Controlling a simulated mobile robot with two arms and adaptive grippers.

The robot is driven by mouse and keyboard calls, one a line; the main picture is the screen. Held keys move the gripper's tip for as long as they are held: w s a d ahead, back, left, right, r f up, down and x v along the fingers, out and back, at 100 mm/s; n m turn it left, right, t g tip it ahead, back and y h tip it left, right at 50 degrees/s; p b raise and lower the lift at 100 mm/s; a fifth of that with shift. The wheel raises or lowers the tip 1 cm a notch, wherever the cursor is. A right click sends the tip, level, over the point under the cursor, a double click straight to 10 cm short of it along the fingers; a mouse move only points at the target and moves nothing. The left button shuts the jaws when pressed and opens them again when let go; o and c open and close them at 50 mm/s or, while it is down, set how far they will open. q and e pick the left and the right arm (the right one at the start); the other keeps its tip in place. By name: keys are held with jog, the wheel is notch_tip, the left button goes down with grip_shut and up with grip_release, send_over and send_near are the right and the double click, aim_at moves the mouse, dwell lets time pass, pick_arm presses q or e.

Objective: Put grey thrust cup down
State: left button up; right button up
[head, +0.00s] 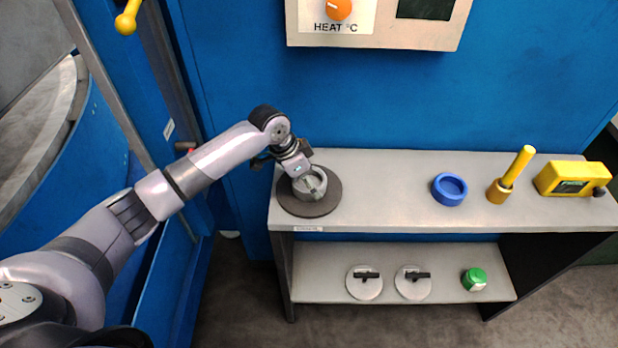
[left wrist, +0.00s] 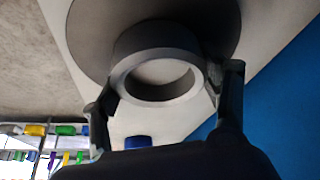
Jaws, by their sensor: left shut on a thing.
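The grey thrust cup (head: 309,184) is a thick ring at the left end of the bench's upper shelf. It is over a dark round pad (head: 318,208); I cannot tell for sure whether it touches the pad. My left gripper (head: 303,174) is shut on the cup from above, hiding part of it. In the left wrist view the cup (left wrist: 157,68) sits between the two fingers, with the dark disc of the pad (left wrist: 90,30) behind it. My right gripper is not in view.
On the upper shelf (head: 390,185) stand a blue ring (head: 449,189), a yellow-handled tool (head: 510,175) and a yellow device (head: 572,179). The lower shelf holds two pale discs with black handles (head: 364,283) (head: 413,283) and a green-topped item (head: 474,279). The shelf between pad and blue ring is clear.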

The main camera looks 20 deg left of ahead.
pick_arm(q)
jog(key=o, duration=1)
jog(key=shift+f, duration=0.1)
jog(key=shift+c, duration=0.2)
jog(key=o, duration=0.5)
jog(key=shift+c, duration=0.2)
jog(key=b+v, duration=0.1)
jog(key=v, duration=1.1)
jog(key=shift+b, duration=0.4)
